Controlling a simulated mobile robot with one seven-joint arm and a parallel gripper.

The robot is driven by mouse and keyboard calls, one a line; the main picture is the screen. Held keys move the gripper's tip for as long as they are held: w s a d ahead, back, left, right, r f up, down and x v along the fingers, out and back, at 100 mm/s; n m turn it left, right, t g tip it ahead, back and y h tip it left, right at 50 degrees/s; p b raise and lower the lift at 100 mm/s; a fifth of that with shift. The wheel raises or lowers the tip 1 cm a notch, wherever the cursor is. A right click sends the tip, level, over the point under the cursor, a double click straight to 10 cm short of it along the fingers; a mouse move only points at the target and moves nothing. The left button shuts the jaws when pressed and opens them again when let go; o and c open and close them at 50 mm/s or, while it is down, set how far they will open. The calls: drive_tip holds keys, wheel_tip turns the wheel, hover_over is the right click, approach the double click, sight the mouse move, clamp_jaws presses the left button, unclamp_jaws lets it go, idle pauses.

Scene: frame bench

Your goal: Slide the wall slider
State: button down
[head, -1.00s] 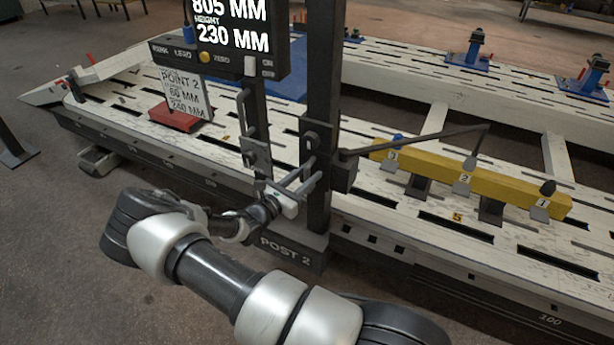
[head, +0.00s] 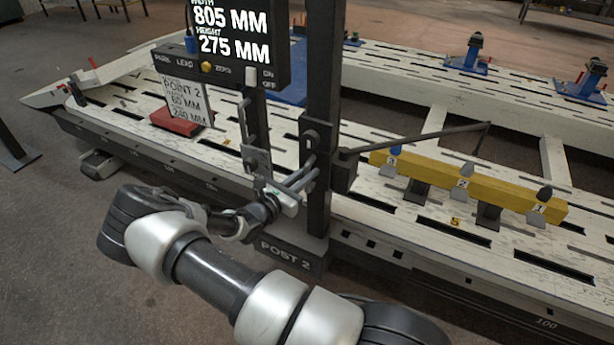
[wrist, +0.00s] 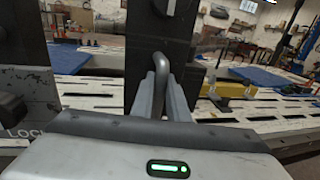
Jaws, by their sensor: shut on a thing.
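A dark slider block (head: 314,132) sits on the black upright post (head: 324,65), above a base marked POST 2. My gripper (head: 304,178) is at the block's left side. In the wrist view my gripper (wrist: 163,100) is shut on a bent grey handle (wrist: 150,72), which rises between the two fingers. The fingers hide the handle's lower part. The screen (head: 232,35) beside the post reads 805 mm width and 275 mm height.
A thin dark arm (head: 420,142) reaches right from the post over a yellow bar (head: 435,178) with numbered tags. A card marked POINT 2 (head: 187,100) stands on a red block (head: 180,120). The slotted white bench (head: 400,215) spreads behind and right.

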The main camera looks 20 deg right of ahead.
sight(317, 148)
wheel_tip(317, 148, up, 8)
drive_tip(key=p, duration=0.4)
drive_tip(key=shift+f, duration=0.4)
drive_tip(key=c, duration=1.7)
unclamp_jaws()
drive_tip(key=v, duration=1.7)
drive_tip(key=shift+a, duration=0.3)
